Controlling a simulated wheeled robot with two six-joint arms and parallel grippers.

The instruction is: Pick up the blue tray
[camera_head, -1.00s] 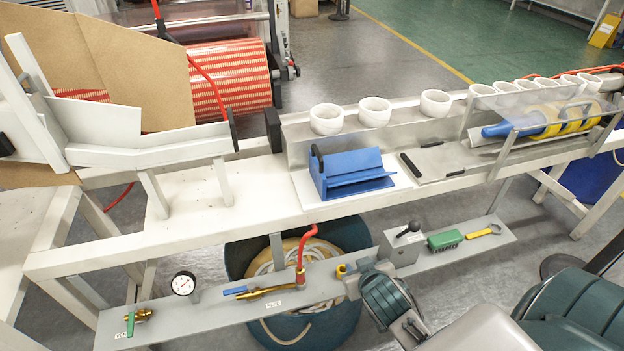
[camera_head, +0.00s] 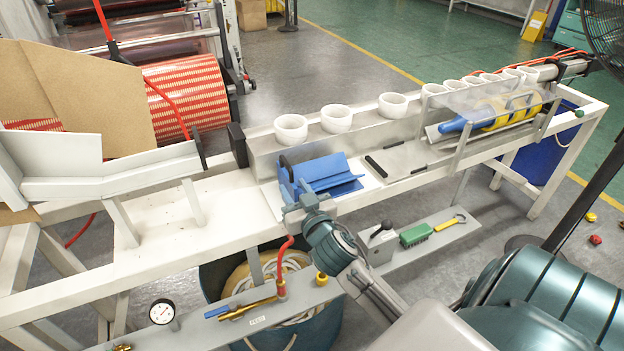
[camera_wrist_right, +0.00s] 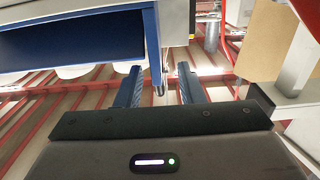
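The blue tray (camera_head: 330,175) rests on the white bench in the middle of the head view. It has a raised block-like left end and slanted flaps. My right gripper (camera_head: 307,197) is in front of the tray's near side and overlaps its lower edge in this view. The tray's blue side (camera_wrist_right: 75,45) fills the upper left there, beside and beyond the left finger. Contact cannot be told. My left gripper is out of view.
Several white cups (camera_head: 337,118) line the raised ledge behind the tray. A clear-covered blue and yellow cylinder (camera_head: 490,117) lies to the right.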

